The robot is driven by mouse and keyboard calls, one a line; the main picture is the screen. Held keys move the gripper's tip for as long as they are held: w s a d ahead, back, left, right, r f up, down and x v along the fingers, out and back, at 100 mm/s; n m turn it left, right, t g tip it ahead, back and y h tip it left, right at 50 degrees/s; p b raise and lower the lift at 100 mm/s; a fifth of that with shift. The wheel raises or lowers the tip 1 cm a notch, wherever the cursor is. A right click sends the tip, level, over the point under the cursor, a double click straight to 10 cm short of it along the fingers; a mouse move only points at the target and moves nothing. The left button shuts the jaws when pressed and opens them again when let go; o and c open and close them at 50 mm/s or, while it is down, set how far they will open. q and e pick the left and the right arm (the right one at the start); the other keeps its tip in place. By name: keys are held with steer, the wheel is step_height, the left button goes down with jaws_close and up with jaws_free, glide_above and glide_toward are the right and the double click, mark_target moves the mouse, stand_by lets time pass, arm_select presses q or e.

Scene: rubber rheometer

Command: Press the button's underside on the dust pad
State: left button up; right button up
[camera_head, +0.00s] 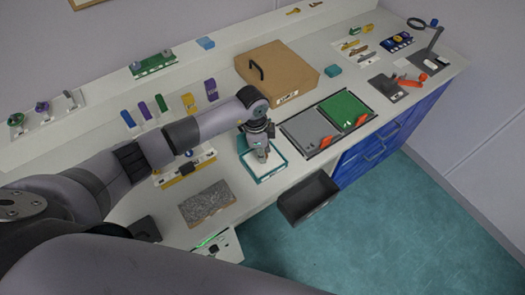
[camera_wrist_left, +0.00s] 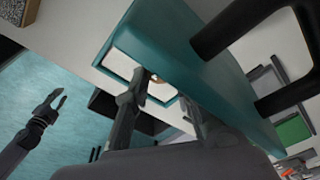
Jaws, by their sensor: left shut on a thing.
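The dust pad, a white pad in a teal frame (camera_head: 264,178), lies on the bench below my left gripper (camera_head: 261,155). My left gripper (camera_wrist_left: 160,92) is shut on the button, a small pale piece (camera_wrist_left: 156,86) that shows between the fingers. The button is mostly hidden by the fingers, and I cannot tell whether its underside touches the pad. My right gripper (camera_wrist_left: 55,104) shows in the left wrist view, open and empty over the floor.
A tray with grey and green pads (camera_head: 345,110) lies right of the dust pad. A brown box (camera_head: 280,75) stands behind. A dark bin (camera_head: 308,197) hangs at the bench's front edge. A speckled grey slab (camera_head: 207,203) lies to the left.

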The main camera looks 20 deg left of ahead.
arm_select(q)
steer(key=shift+f, duration=0.4)
stand_by(0.3)
steer(key=shift+s+f, duration=0.3)
stand_by(1.7)
steer(key=o, duration=1)
steer(key=shift+w+r+p, duration=0.2)
steer(key=shift+r+p, duration=0.05)
steer(key=shift+p, duration=0.1)
stand_by(0.4)
steer(key=shift+c, duration=0.4)
steer(key=shift+w+r, duration=0.1)
steer(key=shift+r, duration=0.05)
jaws_close()
stand_by(0.8)
